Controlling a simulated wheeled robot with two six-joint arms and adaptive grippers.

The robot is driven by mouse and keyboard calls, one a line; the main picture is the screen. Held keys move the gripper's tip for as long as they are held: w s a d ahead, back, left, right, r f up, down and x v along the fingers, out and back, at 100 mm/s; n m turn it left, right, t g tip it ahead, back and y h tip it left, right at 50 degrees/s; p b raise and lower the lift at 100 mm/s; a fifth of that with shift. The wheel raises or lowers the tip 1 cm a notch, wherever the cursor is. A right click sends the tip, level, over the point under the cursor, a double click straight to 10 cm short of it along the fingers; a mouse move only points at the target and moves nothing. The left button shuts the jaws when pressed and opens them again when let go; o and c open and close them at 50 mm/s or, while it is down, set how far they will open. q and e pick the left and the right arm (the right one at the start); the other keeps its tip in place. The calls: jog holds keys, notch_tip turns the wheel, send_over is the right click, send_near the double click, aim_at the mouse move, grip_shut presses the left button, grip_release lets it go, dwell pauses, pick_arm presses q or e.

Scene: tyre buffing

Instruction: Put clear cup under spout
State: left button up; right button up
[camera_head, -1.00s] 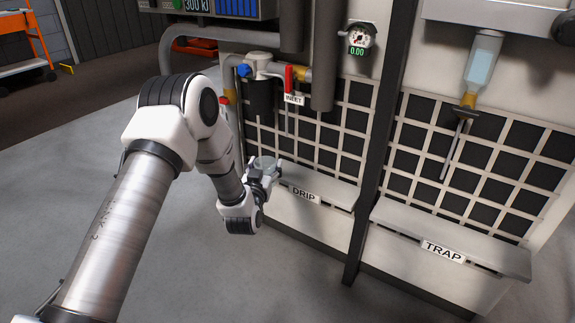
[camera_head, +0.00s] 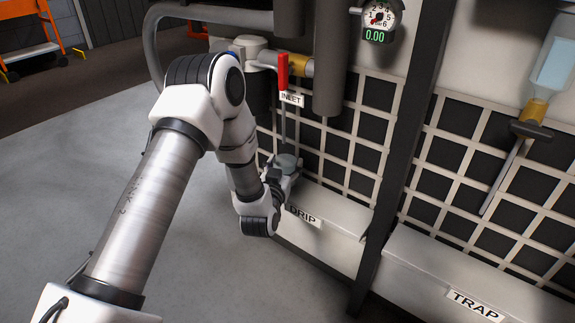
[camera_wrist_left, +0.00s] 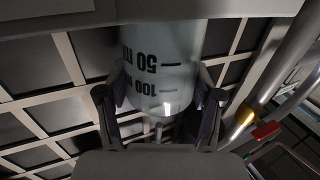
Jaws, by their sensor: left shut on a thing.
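The clear cup (camera_head: 287,162) is at the end of my left arm, beside the DRIP ledge. My left gripper (camera_head: 281,180) is shut on it. In the left wrist view the cup (camera_wrist_left: 160,65) shows black 50 and 100 marks, upside down in the picture, between the two fingers of the gripper (camera_wrist_left: 160,105). A thin grey spout tube (camera_head: 283,125) hangs down below the INLET tag and meets the cup's top in the picture. I cannot tell whether its tip is over, inside or behind the cup. My right gripper is not in view.
The DRIP ledge (camera_head: 335,212) runs along the wall, with a tiled grid (camera_head: 340,145) behind. A red valve handle (camera_head: 282,70) is above the tube. A dark post (camera_head: 400,150) separates the TRAP ledge (camera_head: 430,265). The floor (camera_head: 100,150) at left is clear.

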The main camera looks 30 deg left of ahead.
pick_arm(q)
jog(key=shift+f, duration=0.2)
jog(key=o, duration=1.6)
jog(key=shift+r, duration=0.1)
jog(key=shift+r, duration=0.1)
jog(key=shift+s+r, duration=0.1)
jog(key=shift+s, duration=0.1)
jog(key=p+v, duration=0.4)
jog(key=v, duration=0.7)
jog(key=s+d+f+m+g+h, duration=0.1)
jog(key=s+d+f+g+h, duration=0.15)
jog(key=s+f+g, duration=0.35)
jog(key=s+d+f+m+g+h, duration=0.1)
jog(key=s+d+f+g, duration=0.2)
jog(key=f, duration=0.4)
jog(key=s+d+f+g+h, duration=0.1)
jog(key=s+d+f+g, duration=0.15)
jog(key=s+f, duration=0.4)
jog(key=s+d+f+g, duration=0.1)
jog(key=s+f+g, duration=0.1)
jog(key=s, duration=0.3)
jog(key=s+d+f+m+g+h, duration=0.1)
jog(key=s+g, duration=0.3)
jog(key=s, duration=0.2)
jog(key=shift+d+f, duration=0.3)
jog(key=shift+f, duration=0.05)
